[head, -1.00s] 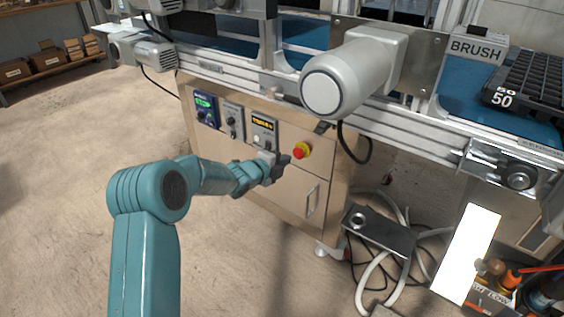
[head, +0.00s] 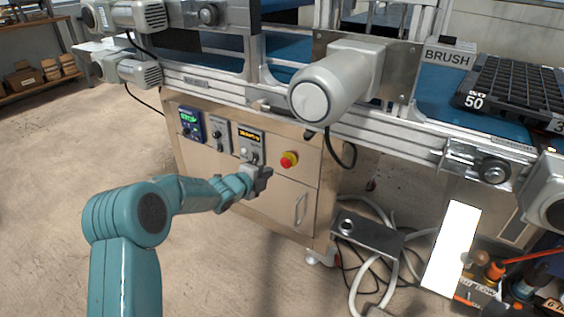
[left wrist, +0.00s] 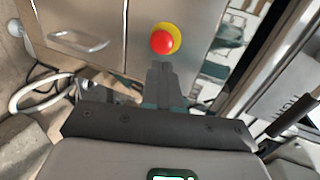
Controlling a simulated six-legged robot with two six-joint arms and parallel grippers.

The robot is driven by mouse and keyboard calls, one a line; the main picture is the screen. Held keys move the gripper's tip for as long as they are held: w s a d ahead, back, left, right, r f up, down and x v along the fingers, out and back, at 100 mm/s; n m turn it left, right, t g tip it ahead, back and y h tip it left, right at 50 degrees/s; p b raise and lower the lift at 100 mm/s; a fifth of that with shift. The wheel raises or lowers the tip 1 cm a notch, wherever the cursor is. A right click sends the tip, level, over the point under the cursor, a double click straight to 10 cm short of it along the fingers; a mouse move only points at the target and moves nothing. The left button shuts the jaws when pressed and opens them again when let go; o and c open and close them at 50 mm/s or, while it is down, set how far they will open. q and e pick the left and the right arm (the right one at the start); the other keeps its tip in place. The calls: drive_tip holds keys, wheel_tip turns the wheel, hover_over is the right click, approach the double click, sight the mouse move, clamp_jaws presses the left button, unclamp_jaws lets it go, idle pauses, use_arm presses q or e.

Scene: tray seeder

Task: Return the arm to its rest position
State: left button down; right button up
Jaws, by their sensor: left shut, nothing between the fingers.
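My left arm comes in from the left in the head view. Its gripper (head: 262,176) is shut and empty, in front of the beige control cabinet (head: 275,215), just below the controller with the amber display (head: 249,142). A red emergency stop button (head: 289,160) on a yellow ring is to the right of the gripper. In the left wrist view the shut fingers (left wrist: 160,75) point toward the red button (left wrist: 164,40). A small gap or contact with the panel cannot be told. My right gripper does not show.
A green-lit panel (head: 191,125) and a grey switch box (head: 220,134) are on the cabinet's left. A grey motor (head: 325,92) juts out above. Hoses and a foot pedal (head: 368,233) lie at the right. The floor at left is clear.

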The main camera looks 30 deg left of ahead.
use_arm(q)
drive_tip(key=shift+r, duration=0.1)
